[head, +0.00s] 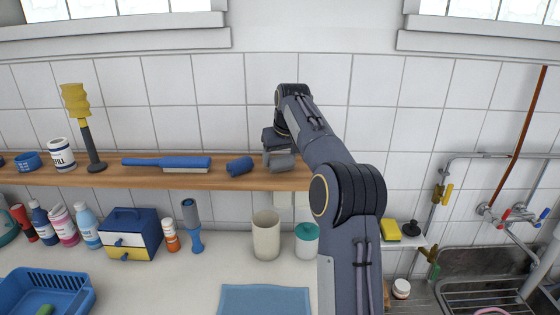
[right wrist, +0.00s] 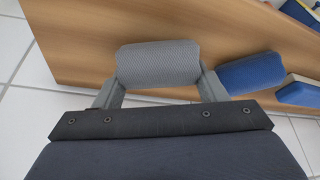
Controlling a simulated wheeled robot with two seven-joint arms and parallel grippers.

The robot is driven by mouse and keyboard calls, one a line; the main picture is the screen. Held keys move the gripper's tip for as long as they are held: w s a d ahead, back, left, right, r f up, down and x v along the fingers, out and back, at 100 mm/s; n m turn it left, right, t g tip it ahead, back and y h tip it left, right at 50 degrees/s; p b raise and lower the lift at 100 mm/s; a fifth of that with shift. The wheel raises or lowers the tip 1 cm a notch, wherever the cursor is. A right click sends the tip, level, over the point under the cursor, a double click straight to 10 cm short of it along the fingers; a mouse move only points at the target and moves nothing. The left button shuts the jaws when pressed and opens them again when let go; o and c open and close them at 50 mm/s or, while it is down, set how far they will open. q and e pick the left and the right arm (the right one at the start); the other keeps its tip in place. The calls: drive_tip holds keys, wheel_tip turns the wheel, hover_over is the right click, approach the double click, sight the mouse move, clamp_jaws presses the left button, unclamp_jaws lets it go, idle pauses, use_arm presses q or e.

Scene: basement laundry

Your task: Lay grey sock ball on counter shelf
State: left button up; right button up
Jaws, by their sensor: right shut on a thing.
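The grey sock ball (right wrist: 158,64) is between the fingers of my right gripper (right wrist: 157,80) in the right wrist view. My right gripper (head: 279,160) is shut on it at the right end of the wooden counter shelf (head: 222,179). The grey sock ball (head: 281,163) also shows in the head view, at shelf height. I cannot tell whether it touches the board. A blue sock ball (head: 239,166) lies on the shelf just left of it and shows in the right wrist view (right wrist: 249,74). My left gripper is not in view.
Below, the counter holds bottles, a blue drawer box (head: 129,234) and a beige cup (head: 266,236). A sink (head: 485,270) is at right.

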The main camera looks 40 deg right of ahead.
drive_tip(key=shift+f, duration=0.45)
drive_tip(key=shift+f, duration=0.1)
drive_tip(key=o, duration=1)
